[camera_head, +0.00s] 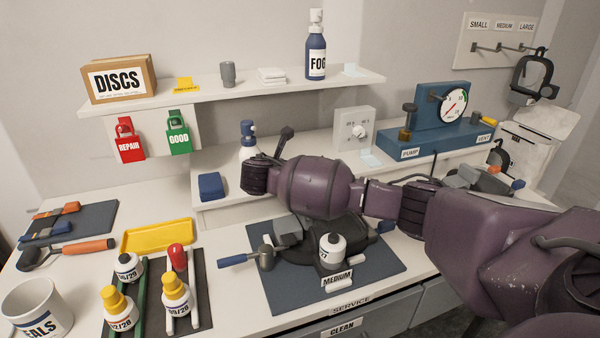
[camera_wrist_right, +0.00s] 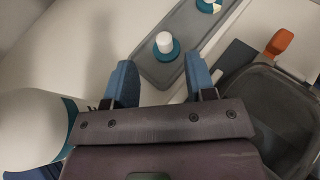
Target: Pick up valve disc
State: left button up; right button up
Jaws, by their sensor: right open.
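A small round teal piece with a white stub (camera_wrist_right: 165,44), which looks like a valve disc, sits on a long grey tray (camera_wrist_right: 192,62) in the right wrist view. A second similar teal and white piece (camera_wrist_right: 208,6) is partly cut off at the top edge. My right gripper (camera_wrist_right: 160,66) is open and empty, its blue fingers pointing toward the nearer piece and apart from it. In the head view my right arm reaches in from the right; its fingers and the tray cannot be made out there. My left gripper is not in view.
A white bottle (camera_wrist_right: 30,125) is close left of the gripper. A dark transparent mask part (camera_wrist_right: 285,115) and an orange piece (camera_wrist_right: 279,43) are right. In the head view, a dark mask stands on a blue mat (camera_head: 385,275), with a yellow tray (camera_head: 158,236) to its left.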

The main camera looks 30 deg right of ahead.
jog(key=x, duration=0.5)
jog(key=shift+s+d, duration=0.15)
jog(key=shift+s, duration=0.05)
grip_shut()
